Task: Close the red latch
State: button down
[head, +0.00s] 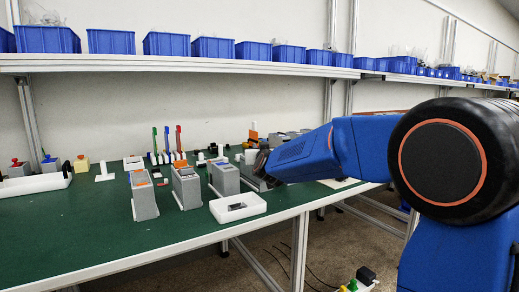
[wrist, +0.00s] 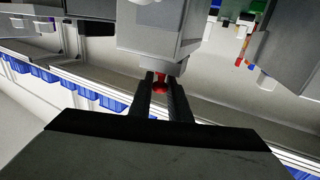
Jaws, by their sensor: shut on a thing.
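The red latch (wrist: 160,87) shows in the wrist view as a small red piece at the end of a pale mount on a grey box-shaped device (wrist: 158,40). My gripper (wrist: 161,80) has its two dark fingers on either side of the latch and is shut on it. Part of the latch is hidden by the fingers. In the head view my gripper (head: 262,166) is among the grey devices at the right part of the green table (head: 100,235). The latch cannot be made out there, and its exact angle is unclear.
Grey devices (head: 188,188) stand left of my gripper. A white tray (head: 252,205) lies at the table's front edge. Upright coloured pens (head: 167,142) stand behind. Blue bins (head: 165,44) line the shelf above. The table's front left is clear.

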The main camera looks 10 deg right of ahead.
jog(key=c, duration=1.7)
grip_release()
jog(key=shift+o, duration=0.2)
jog(key=shift+s, duration=0.15)
jog(key=s+a, duration=0.1)
jog(key=s, duration=1.6)
jog(key=shift+a, duration=0.25)
